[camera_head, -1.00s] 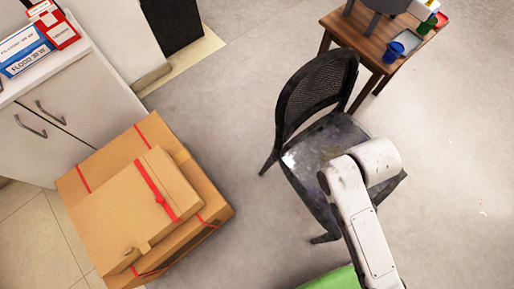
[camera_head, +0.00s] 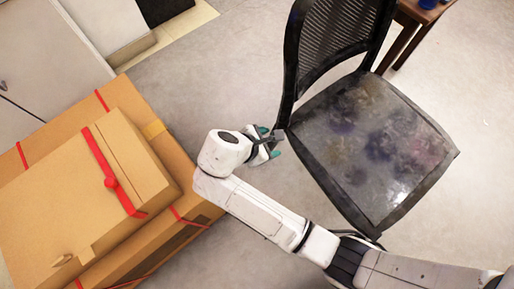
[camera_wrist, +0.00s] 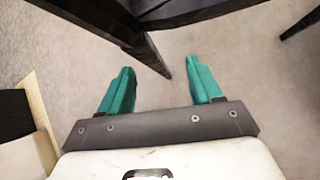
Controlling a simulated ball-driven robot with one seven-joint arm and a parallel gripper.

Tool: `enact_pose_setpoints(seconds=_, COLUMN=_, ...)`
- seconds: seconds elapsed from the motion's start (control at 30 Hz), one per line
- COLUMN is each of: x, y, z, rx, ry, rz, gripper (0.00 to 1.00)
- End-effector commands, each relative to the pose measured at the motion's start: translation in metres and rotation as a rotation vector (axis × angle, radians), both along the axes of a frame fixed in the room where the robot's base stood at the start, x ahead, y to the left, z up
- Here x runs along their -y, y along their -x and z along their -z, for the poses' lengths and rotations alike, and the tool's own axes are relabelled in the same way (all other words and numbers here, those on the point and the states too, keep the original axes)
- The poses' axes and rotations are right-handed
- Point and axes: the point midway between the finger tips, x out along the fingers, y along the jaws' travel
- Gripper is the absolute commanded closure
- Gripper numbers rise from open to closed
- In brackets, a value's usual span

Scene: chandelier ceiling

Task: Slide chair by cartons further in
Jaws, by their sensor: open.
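A black chair (camera_head: 370,140) with a woven backrest and a paint-stained seat stands upright at the right in the head view. The cartons (camera_head: 150,180), brown and tied with red straps, are stacked at the left. My gripper (camera_head: 275,143) is between them, close to the chair's back corner where backrest and seat meet. In the wrist view my gripper (camera_wrist: 160,85) has its teal fingers spread apart. A dark chair leg (camera_wrist: 150,50) comes down ahead of and partly between the fingertips. I cannot tell whether they touch it.
A wooden table (camera_head: 425,12) shows only at the top right edge, behind the chair. White cabinets (camera_head: 35,70) stand at the upper left. Grey floor (camera_head: 225,75) is clear between cartons and chair, and to the chair's right.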

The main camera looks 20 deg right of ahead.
Motion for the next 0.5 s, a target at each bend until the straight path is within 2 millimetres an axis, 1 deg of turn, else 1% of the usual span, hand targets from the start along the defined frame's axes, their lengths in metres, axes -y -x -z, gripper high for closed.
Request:
enact_pose_setpoints(seconds=0.03, x=-0.007, y=-0.006, z=0.015, rx=-0.009, ry=0.031, rz=-0.041, gripper=0.36)
enact_pose_setpoints(seconds=0.13, x=-0.016, y=-0.013, z=0.021, rx=-0.029, ry=0.082, rz=-0.104, gripper=0.36)
enact_pose_setpoints(seconds=0.3, x=-0.023, y=-0.019, z=0.023, rx=-0.044, ry=0.125, rz=-0.155, gripper=0.36)
enact_pose_setpoints(seconds=0.5, x=-0.024, y=-0.019, z=0.021, rx=-0.047, ry=0.128, rz=-0.160, gripper=0.36)
